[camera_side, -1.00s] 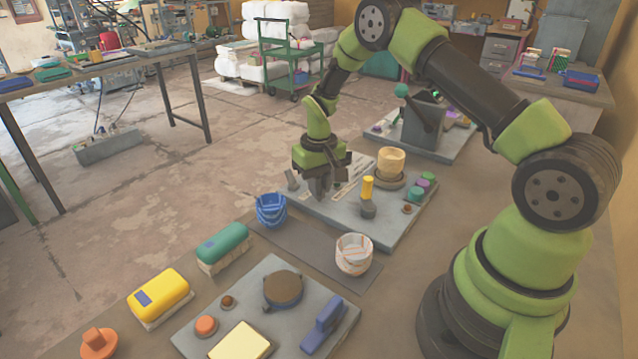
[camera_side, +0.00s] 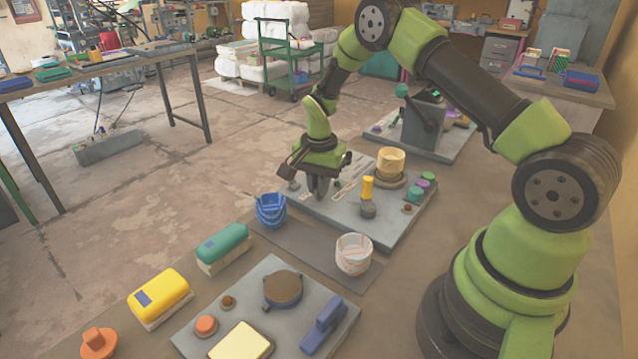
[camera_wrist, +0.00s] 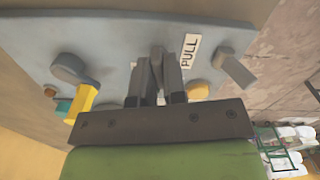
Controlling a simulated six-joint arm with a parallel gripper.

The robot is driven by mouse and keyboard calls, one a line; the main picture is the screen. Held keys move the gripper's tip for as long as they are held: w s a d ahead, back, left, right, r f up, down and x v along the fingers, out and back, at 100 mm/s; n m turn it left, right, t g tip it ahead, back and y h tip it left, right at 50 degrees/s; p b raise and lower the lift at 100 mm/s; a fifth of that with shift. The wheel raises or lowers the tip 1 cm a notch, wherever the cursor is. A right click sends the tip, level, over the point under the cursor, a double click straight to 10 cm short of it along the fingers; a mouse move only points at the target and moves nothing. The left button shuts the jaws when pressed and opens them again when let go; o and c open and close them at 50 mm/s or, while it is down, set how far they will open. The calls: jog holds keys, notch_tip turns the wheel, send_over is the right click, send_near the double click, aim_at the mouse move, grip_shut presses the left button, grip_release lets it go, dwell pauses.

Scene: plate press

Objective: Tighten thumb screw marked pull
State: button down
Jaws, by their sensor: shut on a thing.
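My gripper (camera_side: 318,192) points down at the left part of a grey plate (camera_side: 385,228), and its fingers are close together at the plate's surface. In the wrist view my gripper (camera_wrist: 157,54) has its fingertips against the plate (camera_wrist: 120,30), just beside the white label marked PULL (camera_wrist: 190,50). The fingers are shut on a small part there, taken to be the thumb screw. The fingers hide it almost wholly in both views, so its shape and seating cannot be told.
A yellow-handled lever (camera_side: 367,188), a tan cup (camera_side: 391,160) and teal buttons (camera_side: 414,194) stand on the same plate. A blue bucket (camera_side: 271,210) and a white bucket (camera_side: 354,254) stand near its front edge. A grey lever (camera_wrist: 236,70) is close right of the label.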

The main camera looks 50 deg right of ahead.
jog(key=shift+m, duration=1.4)
jog(key=c, duration=1.2)
grip_release()
notch_tip(320, 180, up, 10)
